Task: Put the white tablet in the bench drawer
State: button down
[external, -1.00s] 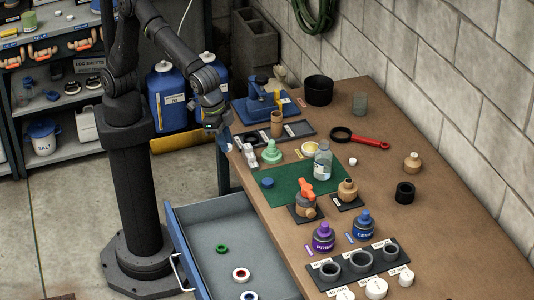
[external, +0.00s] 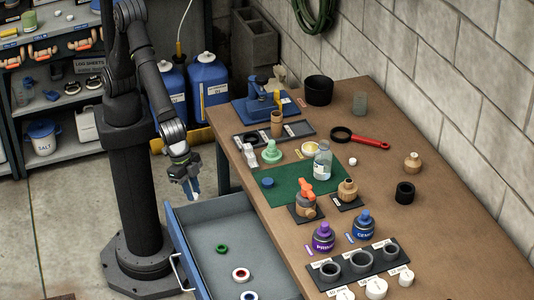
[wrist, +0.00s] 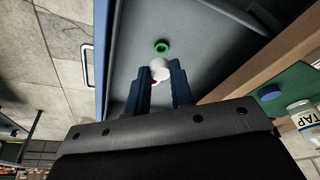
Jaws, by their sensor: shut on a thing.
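My gripper (external: 192,188) hangs in the air just beyond the back left corner of the open bench drawer (external: 188,213), above its level. In the wrist view its two blue fingers (wrist: 160,88) are shut on a small round white tablet (wrist: 160,68), held at the fingertips. The tablet cannot be made out in the external view. The grey-floored drawer is pulled out from the bench. In it lie a green ring (external: 221,248), a red and white ring (external: 240,274) and a blue and white ring (external: 249,296).
The bench (external: 440,240) holds a green mat (external: 290,190), a clear bottle (external: 322,160), purple (external: 323,238) and blue (external: 363,225) bottles and a small white piece (external: 352,161). Blue jugs (external: 208,85) stand behind my arm. The drawer's back half is mostly clear.

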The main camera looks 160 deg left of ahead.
notch_tip(320, 180, down, 5)
send_over(235, 233)
jog(key=s, duration=0.1)
jog(key=f, duration=0.7)
jog(key=shift+d+f, duration=0.3)
jog(key=shift+d, duration=0.05)
jog(key=shift+f, duration=1.95)
jog(key=shift+f, duration=0.1)
jog(key=c, duration=1.3)
grip_release()
jog(key=shift+o, duration=0.2)
jog(key=v, duration=1.2)
